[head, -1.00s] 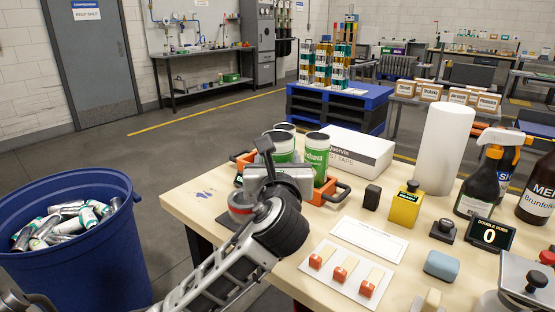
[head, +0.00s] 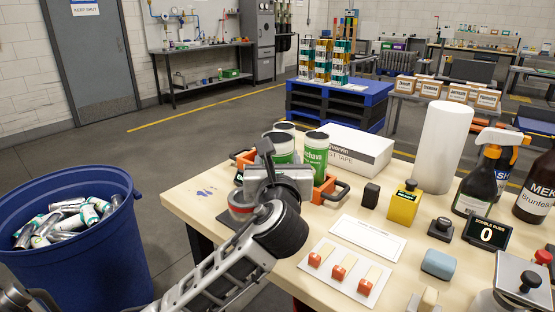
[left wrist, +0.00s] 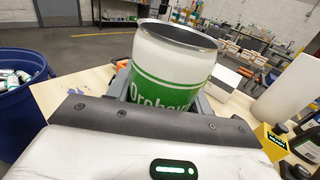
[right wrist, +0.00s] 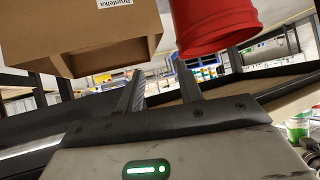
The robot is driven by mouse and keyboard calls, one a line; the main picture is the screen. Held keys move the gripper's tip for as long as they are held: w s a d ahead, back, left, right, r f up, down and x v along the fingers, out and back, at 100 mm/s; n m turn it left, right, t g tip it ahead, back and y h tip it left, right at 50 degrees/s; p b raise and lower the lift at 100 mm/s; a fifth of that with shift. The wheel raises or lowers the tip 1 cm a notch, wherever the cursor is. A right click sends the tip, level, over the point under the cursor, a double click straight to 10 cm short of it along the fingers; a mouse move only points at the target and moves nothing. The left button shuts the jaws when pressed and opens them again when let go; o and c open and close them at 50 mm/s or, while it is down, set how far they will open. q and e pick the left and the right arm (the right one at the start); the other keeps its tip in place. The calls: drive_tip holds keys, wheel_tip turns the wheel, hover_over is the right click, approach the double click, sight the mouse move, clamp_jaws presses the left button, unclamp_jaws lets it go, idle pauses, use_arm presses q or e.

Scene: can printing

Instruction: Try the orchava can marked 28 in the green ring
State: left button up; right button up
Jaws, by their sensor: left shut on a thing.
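My left gripper (head: 272,178) is shut on a white and green can (left wrist: 170,75) at the table's back left edge. The can's label reads "Orcha..." in the left wrist view, and its dark top faces up, slightly tilted. No number shows on it. In the head view another white and green can (head: 316,150) stands by the orange carrier (head: 327,187), with one more lid behind. A red ring-like piece (head: 240,205) sits low by my left gripper, partly hidden. I cannot make out a green ring. My right gripper (right wrist: 162,75) is open and empty.
A blue bin (head: 75,255) of cans stands left of the table (head: 190,190). A white tape box (head: 345,150), yellow block (head: 404,207), white roll (head: 440,150), and bottles fill the back right. A red container (right wrist: 212,25) and cardboard box (right wrist: 80,35) are near my right gripper.

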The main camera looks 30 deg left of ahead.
use_arm(q)
drive_tip(key=shift+p, duration=0.6)
drive_tip(key=shift+f+b, duration=1.4)
drive_tip(key=shift+f, duration=1.55)
idle(3.3)
drive_tip(key=o, duration=1)
drive_tip(key=v, duration=1.6)
drive_tip(key=shift+r, duration=0.1)
